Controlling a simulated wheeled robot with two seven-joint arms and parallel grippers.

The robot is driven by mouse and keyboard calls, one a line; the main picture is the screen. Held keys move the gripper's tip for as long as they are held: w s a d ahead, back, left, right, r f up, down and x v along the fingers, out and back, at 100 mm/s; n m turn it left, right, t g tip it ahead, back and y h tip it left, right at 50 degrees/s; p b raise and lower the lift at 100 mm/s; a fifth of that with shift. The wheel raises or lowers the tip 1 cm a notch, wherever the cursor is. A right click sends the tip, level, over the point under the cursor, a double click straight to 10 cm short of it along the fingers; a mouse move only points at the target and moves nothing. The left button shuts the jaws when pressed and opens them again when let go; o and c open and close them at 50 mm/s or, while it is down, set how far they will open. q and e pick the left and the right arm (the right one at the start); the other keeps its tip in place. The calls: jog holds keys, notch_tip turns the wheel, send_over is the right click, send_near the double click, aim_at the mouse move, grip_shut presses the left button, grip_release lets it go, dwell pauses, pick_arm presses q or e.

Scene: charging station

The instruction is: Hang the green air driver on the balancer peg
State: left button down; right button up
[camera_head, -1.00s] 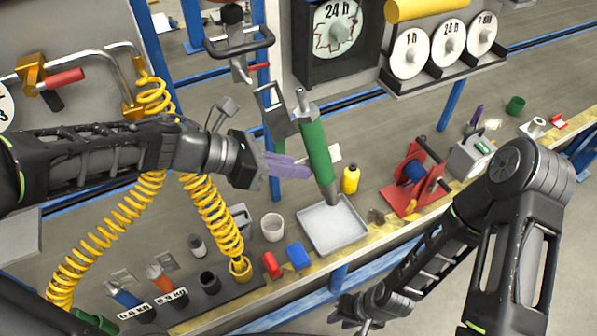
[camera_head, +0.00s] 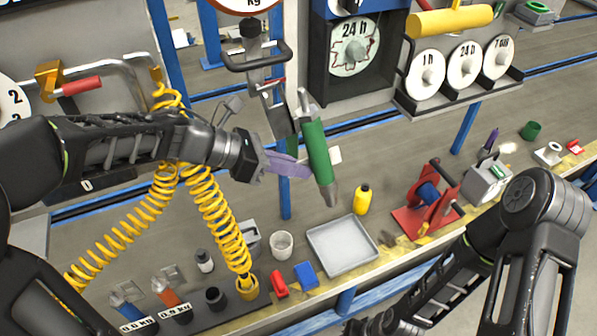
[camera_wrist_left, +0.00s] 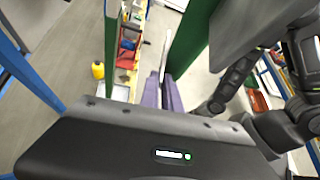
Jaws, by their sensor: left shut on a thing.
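The green air driver (camera_head: 317,150) has a green barrel and grey metal ends. It is held in the air, slightly tilted, above the bench. My left gripper (camera_head: 290,166), with purple fingers, is shut on it from the left. In the left wrist view the purple fingers (camera_wrist_left: 165,93) show beneath a large green surface (camera_wrist_left: 190,38). The balancer (camera_head: 255,62), a dark unit with a loop handle below a kg dial, hangs just up and left of the driver; I cannot clearly make out its peg. My right arm's wrist (camera_head: 385,322) shows at the bottom edge, with its fingertips out of the picture.
A grey tray (camera_head: 341,246) lies empty below the driver. A yellow bottle (camera_head: 362,199), white cup (camera_head: 281,245) and red reel stand (camera_head: 428,205) stand nearby. Yellow coiled hoses (camera_head: 215,225) hang left, below my left arm. A 24 h timer box (camera_head: 345,60) stands behind.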

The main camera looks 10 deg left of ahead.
pick_arm(q)
jog(key=shift+w+a+f+b, duration=0.35)
jog(key=shift+w+f+b, duration=0.1)
jog(key=shift+w+b, duration=0.15)
dwell(0.5)
jog(key=c, duration=1.5)
grip_release()
jog(key=shift+s, duration=0.1)
jog(key=v, duration=0.7)
jog(key=shift+a+r+b, duration=0.15)
jog(key=shift+a+b, duration=0.2)
jog(key=shift+b, duration=0.1)
jog(key=shift+s, duration=0.1)
